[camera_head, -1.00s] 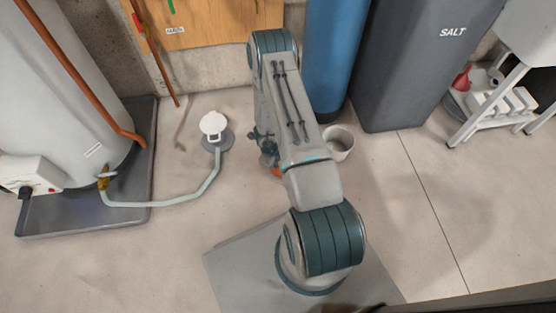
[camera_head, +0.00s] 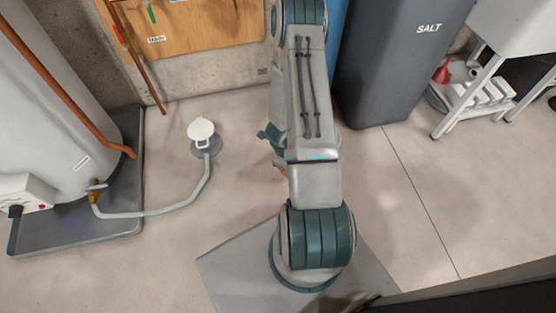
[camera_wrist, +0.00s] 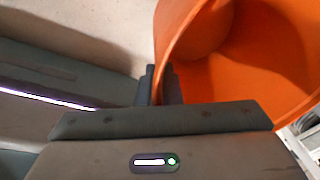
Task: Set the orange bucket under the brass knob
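The orange bucket (camera_wrist: 255,60) fills the upper right of the wrist view, its open inside facing the camera. My gripper (camera_wrist: 160,86) has its two fingertips close together on either side of the bucket's near wall at the rim, so it looks shut on that wall. In the head view my arm hides the gripper and nearly all of the bucket; only a small orange patch (camera_head: 282,171) shows beside the arm. A brass fitting (camera_head: 95,196) with a pale hose sits low on the white tank at the left; I cannot tell whether it is the brass knob.
The white tank (camera_head: 50,130) stands on a dark tray (camera_head: 85,238). A grey salt bin (camera_head: 385,75) and a white shelf stand (camera_head: 478,95) are at the right. Floor between hose and arm is clear.

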